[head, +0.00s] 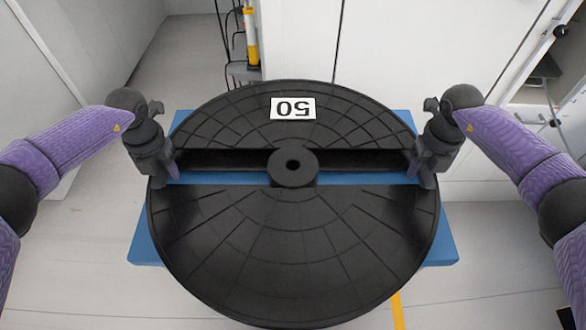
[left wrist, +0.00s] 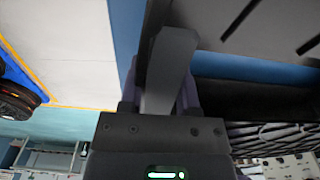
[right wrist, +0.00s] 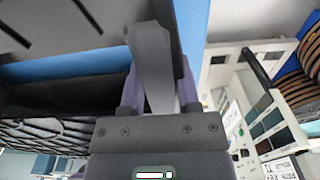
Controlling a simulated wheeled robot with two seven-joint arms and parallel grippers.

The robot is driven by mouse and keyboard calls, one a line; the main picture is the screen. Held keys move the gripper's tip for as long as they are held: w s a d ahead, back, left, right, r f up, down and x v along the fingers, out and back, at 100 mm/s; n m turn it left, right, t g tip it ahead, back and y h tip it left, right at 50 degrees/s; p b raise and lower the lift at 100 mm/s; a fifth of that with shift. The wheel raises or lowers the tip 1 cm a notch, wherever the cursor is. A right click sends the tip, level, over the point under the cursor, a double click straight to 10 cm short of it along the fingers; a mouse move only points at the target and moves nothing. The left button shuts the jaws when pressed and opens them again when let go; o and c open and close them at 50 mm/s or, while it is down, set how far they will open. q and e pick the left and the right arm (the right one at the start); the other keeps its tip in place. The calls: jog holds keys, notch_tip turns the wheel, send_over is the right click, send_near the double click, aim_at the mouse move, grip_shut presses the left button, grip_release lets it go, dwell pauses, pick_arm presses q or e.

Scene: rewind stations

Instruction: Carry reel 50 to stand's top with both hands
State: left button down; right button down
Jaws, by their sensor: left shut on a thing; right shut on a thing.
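Reel 50 (head: 290,250) is a large black disc with a round hub and a slot across its middle. Its white label, upside down in the head view, reads 50. My left gripper (head: 168,172) is shut on the reel's left side at the slot's end. My right gripper (head: 422,172) is shut on its right side at the other end. Both wrist views show the fingers at the reel, in the left wrist view (left wrist: 165,80) and the right wrist view (right wrist: 155,75). A blue surface (head: 148,248) lies under the reel, probably the stand's top; whether they touch is hidden.
A white cabinet wall (head: 420,70) stands behind the blue surface. A yellow-and-white post (head: 250,35) with dark cables is at the back. Grey floor (head: 75,250) is open at the left. A yellow floor line (head: 398,312) shows at the front.

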pick_arm(q)
jog(key=shift+f, duration=0.4)
pick_arm(e)
jog(key=shift+f, duration=0.4)
pick_arm(q)
jog(key=c, duration=0.7)
grip_release()
jog(key=shift+f, duration=0.15)
pick_arm(e)
jog(key=c, duration=0.7)
grip_release()
jog(key=shift+f, duration=0.15)
pick_arm(q)
jog(key=o, duration=0.4)
pick_arm(e)
jog(key=o, duration=0.4)
pick_arm(q)
notch_tip(320, 180, up, 12)
jog(key=shift+w+f, duration=0.15)
jog(key=shift+f, duration=0.05)
jog(key=shift+r, duration=0.2)
pick_arm(e)
jog(key=shift+r, duration=0.35)
notch_tip(320, 180, up, 11)
jog(key=shift+w+r, duration=0.1)
jog(key=shift+r, duration=0.1)
